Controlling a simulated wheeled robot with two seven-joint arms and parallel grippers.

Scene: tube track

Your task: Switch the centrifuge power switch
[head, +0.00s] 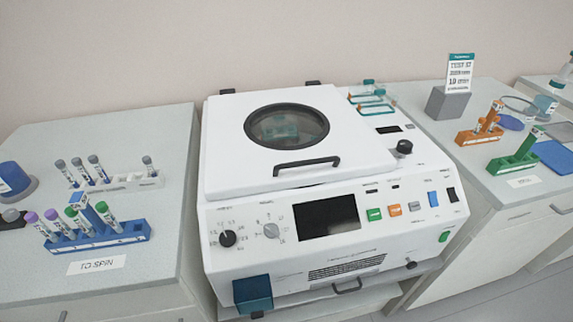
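The white centrifuge (325,175) stands in the middle, with its lid (230,160) down and a round dark window (287,127) in it. Its front panel has a dark screen (327,216), two knobs, and a green button (374,214) and an orange button (394,210). Neither of my grippers is in view.
A blue rack (97,240) with several tubes and a white rack (118,184) stand on the left bench. Orange (480,137) and green (514,160) racks stand on the right bench. A teal box (253,293) sits at the centrifuge's lower left front. The space before the switches is clear.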

